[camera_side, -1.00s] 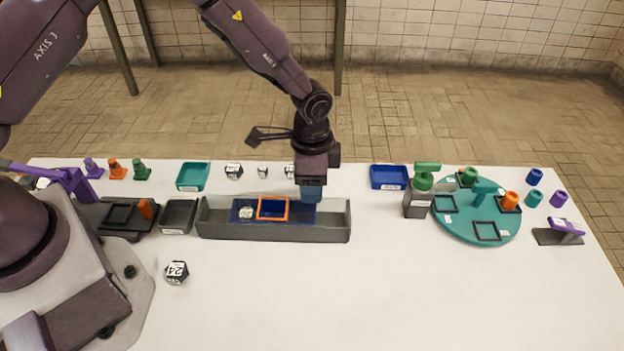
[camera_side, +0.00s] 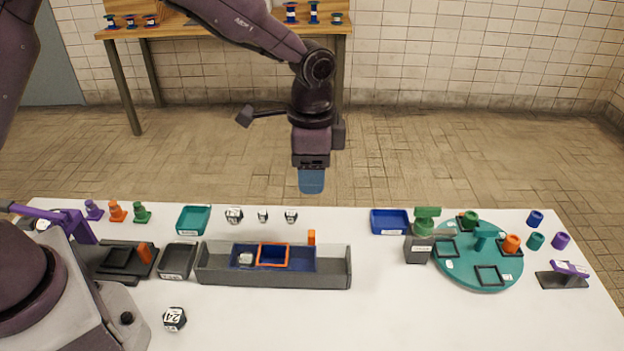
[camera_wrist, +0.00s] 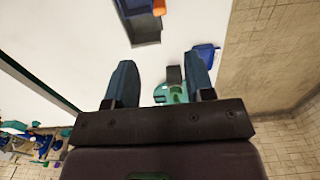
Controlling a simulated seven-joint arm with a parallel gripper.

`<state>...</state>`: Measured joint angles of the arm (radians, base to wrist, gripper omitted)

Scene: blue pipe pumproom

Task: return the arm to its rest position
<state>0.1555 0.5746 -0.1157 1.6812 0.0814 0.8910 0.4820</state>
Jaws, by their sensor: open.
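My gripper (camera_side: 311,182) hangs pointing down in the side view, well above the far side of the white table (camera_side: 400,325) and touching nothing. In the wrist view its two blue fingers (camera_wrist: 160,88) stand apart with nothing held between them. Below it in the side view is the long grey tray (camera_side: 272,279), which holds a blue insert, an orange-rimmed square frame (camera_side: 272,256) and a white block. An upright orange piece (camera_side: 311,237) shows at the tray's right part.
A teal turntable (camera_side: 462,270) with coloured pieces stands right, beside a grey-green device (camera_side: 420,240). The air around my gripper is clear.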

